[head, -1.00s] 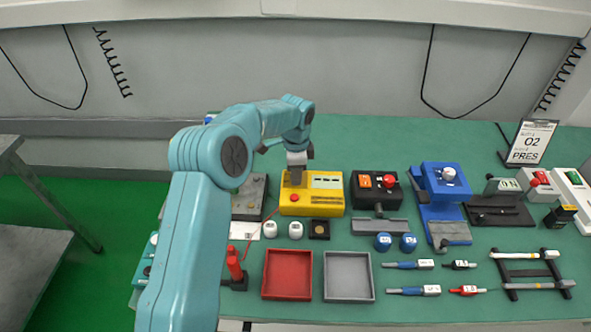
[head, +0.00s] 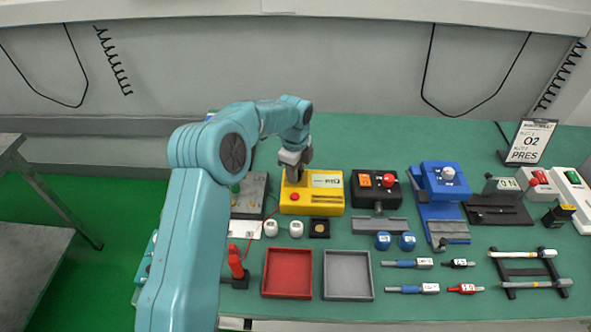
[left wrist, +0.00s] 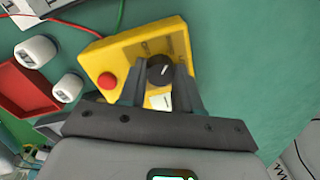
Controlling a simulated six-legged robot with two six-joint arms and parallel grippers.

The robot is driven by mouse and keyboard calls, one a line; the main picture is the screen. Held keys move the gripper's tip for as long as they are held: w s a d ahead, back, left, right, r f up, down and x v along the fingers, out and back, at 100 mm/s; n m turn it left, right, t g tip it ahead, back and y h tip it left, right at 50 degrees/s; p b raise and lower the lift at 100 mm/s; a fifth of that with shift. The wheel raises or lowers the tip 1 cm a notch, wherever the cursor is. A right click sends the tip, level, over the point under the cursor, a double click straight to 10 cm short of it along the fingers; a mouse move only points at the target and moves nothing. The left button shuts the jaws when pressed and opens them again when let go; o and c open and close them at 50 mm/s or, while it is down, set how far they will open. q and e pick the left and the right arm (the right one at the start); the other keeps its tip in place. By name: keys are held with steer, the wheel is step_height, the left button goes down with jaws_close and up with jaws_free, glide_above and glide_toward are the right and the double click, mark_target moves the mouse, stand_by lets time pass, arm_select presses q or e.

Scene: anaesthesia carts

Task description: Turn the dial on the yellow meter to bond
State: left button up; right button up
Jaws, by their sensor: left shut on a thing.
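The yellow meter (head: 318,207) stands on the green bench, with a red button (head: 295,197) on its top and a pale label panel. The meter also shows in the left wrist view (left wrist: 110,55). There its black dial (left wrist: 159,69) with a white pointer mark sits between my left gripper's fingers. My left gripper (head: 294,174) is over the meter's back left part in the head view, where it hides the dial. The gripper (left wrist: 160,84) is shut on the dial. The lettering around the dial is too small and blurred to read. My right gripper is not in view.
A grey box (head: 249,196) stands close left of the meter, and a black box with a red knob (head: 377,190) close right. White caps (head: 296,229), a red tray (head: 288,273) and a grey tray (head: 348,275) lie in front. The bench behind the meter is clear.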

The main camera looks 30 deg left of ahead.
arm_select(q)
steer(key=shift+w+d+r, duration=0.1)
steer(key=shift+d, duration=0.05)
steer(key=o, duration=1.1)
steer(key=shift+d, duration=0.1)
steer(key=shift+c, duration=0.2)
step_height(320, 180, up, 16)
steer(key=shift+s+r, duration=0.2)
steer(key=shift+s, duration=0.2)
